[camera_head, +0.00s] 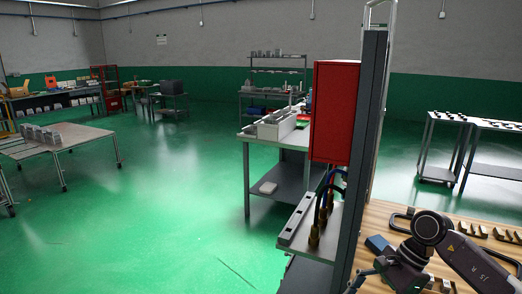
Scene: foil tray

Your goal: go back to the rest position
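My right arm comes in from the lower right over a wooden bench top (385,213). My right gripper (398,277) is dark and sits at the bottom edge of the view, low over the bench. Its fingers are partly cut off by the frame, so I cannot tell whether they are open or shut, or whether they hold anything. My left arm and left gripper are not in view. I cannot make out a foil tray.
A dark upright post (366,150) and a red cabinet (335,110) stand close to the bench's left side. A blue block (378,243) and brass-coloured parts (500,233) lie on the bench. A grey table (62,139) stands far left. Green floor (170,210) is open between.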

